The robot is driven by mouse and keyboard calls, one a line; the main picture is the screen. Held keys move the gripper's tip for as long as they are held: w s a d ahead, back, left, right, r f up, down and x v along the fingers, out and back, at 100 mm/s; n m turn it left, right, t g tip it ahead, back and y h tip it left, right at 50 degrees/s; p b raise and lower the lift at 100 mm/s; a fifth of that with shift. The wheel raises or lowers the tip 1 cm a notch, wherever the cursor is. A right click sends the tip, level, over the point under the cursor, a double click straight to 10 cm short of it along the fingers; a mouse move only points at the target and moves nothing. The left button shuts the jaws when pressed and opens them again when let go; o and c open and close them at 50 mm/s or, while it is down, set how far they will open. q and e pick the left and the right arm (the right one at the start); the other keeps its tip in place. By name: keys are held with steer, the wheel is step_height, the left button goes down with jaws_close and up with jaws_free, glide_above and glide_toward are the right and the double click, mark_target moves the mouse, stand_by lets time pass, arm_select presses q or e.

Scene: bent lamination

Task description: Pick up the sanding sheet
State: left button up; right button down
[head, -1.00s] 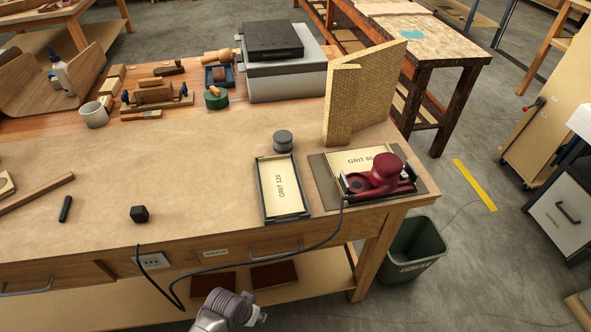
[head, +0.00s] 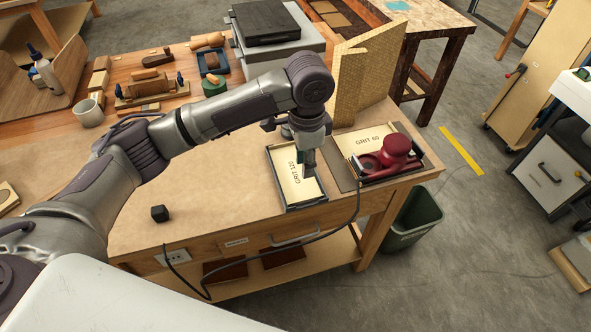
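A pale sanding sheet marked GRIT 120 (head: 291,182) lies in a shallow dark-rimmed tray (head: 304,207) near the bench's front edge. A second pale sheet marked GRIT 60 (head: 362,139) lies to its right, partly covered by a red sander (head: 393,153). My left gripper (head: 309,170) points down over the right part of the GRIT 120 tray and hides some of that sheet. Its fingers overlap in this view, so I cannot tell how far apart they are or whether they touch the sheet. My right gripper is not in view.
A cork-coloured upright board (head: 349,85) stands behind the GRIT 60 sheet. A black cable (head: 325,236) runs along the bench front from the outlet (head: 174,257). A small black block (head: 160,213) sits at left. A green bin (head: 410,222) stands below the right edge.

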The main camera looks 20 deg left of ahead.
arm_select(q)
steer(key=p, duration=0.1)
glide_above(303, 200)
step_height(303, 200, down, 8)
steer(key=shift+w+d, duration=0.1)
steer(key=shift+w, duration=0.05)
steer(key=shift+f+p, duration=0.55)
steer(key=f, duration=0.2)
steer(key=f+p, duration=0.1)
steer(key=shift+s+f, duration=0.2)
steer(key=shift+f, duration=0.45)
jaws_close()
